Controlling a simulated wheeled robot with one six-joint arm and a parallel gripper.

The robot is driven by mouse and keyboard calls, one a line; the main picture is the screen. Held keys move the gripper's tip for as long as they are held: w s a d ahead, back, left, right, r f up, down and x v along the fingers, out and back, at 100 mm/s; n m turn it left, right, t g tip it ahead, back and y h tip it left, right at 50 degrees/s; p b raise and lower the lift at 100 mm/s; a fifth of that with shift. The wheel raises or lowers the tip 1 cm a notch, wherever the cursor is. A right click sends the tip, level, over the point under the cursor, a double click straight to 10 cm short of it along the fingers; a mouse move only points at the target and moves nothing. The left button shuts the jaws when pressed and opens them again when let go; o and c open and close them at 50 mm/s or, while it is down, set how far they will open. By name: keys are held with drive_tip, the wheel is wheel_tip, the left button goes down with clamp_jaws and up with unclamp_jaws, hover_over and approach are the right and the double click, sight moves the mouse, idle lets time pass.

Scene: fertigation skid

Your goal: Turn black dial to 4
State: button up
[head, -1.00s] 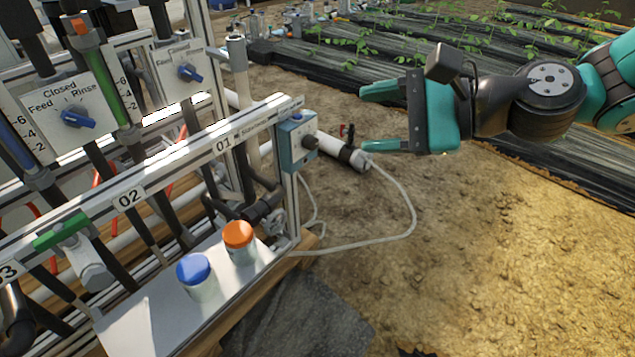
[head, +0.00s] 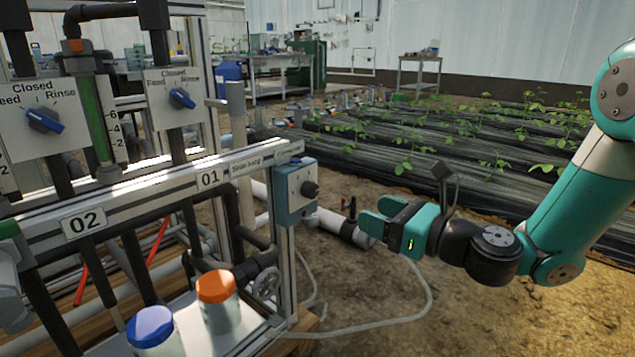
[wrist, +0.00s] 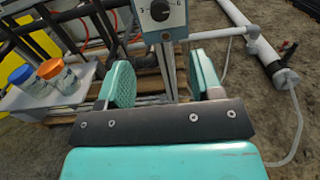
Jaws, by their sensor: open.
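The black dial (head: 310,190) sits on the face of a blue-grey box (head: 291,206) at the right end of the skid's upper rail. In the wrist view the dial (wrist: 160,11) shows near the top edge, with a few scale marks beside it; its setting is too small to read. My gripper (head: 371,217) is to the right of the box in the head view, apart from it. In the wrist view its two teal fingers (wrist: 162,80) are spread wide with nothing between them, and the dial lies beyond them.
Blue selector knobs (head: 44,119) are on panels at left. A blue-lidded jar (head: 152,331) and an orange-lidded jar (head: 217,298) stand on the lower shelf. A white pipe (head: 338,226) with a red-handled valve lies behind my gripper. Open soil lies at right.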

drive_tip(key=p, duration=0.7)
approach(315, 190)
drive_tip(key=b+x, duration=0.2)
drive_tip(key=x, duration=0.6)
drive_tip(key=shift+s+a, duration=0.1)
drive_tip(key=shift+a, duration=0.05)
drive_tip(key=shift+w+a, duration=0.4)
drive_tip(key=c, duration=0.9)
